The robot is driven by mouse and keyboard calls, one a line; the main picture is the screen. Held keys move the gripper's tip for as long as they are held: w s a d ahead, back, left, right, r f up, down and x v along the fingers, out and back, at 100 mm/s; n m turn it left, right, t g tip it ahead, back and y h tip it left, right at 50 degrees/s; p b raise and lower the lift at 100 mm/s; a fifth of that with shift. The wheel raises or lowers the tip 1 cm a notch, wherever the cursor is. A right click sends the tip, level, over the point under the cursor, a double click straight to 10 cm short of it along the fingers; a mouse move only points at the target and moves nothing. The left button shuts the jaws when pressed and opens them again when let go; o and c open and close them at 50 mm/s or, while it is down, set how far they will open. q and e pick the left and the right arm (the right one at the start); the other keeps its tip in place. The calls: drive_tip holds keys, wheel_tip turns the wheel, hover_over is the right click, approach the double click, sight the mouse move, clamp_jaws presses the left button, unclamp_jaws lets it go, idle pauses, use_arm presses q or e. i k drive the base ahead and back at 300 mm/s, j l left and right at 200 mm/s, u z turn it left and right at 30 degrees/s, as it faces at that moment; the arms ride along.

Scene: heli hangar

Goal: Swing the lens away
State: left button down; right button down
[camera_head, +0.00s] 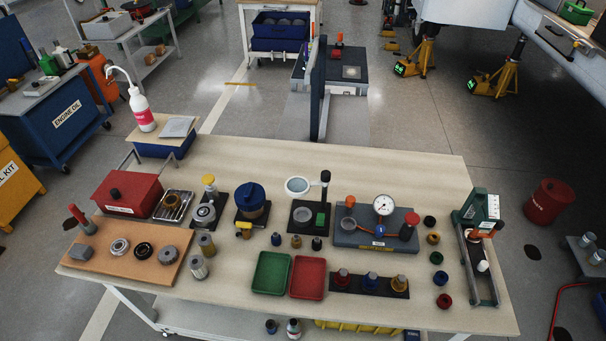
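The lens (297,186) is a round pale-rimmed glass on the workbench. It sticks out to the left from near an upright post (325,188) with a dark knob on top. The post rises from a black square base (297,230) that also bears a grey round piece (303,214) and a green block (320,220). In this view the lens shows above and behind the round piece; I cannot tell whether it is directly over it. Neither of my grippers shows in the view.
The workbench (400,165) is crowded. A blue-capped pot (250,197) stands left of the lens base, and a grey gauge block (350,238) stands close on its right. Green (270,273) and red (308,278) trays lie in front. The bench's back strip is mostly clear.

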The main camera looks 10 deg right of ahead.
sight(297, 187)
drive_tip(key=k+l+z, duration=0.1)
drive_tip(key=l, duration=0.25)
drive_tip(key=k+l+z, duration=0.1)
drive_tip(key=k+l, duration=0.15)
drive_tip(key=k+l+z, duration=0.1)
drive_tip(key=l, duration=0.3)
drive_tip(key=k+l+z, duration=0.1)
drive_tip(key=l, duration=0.3)
drive_tip(key=k+j, duration=0.05)
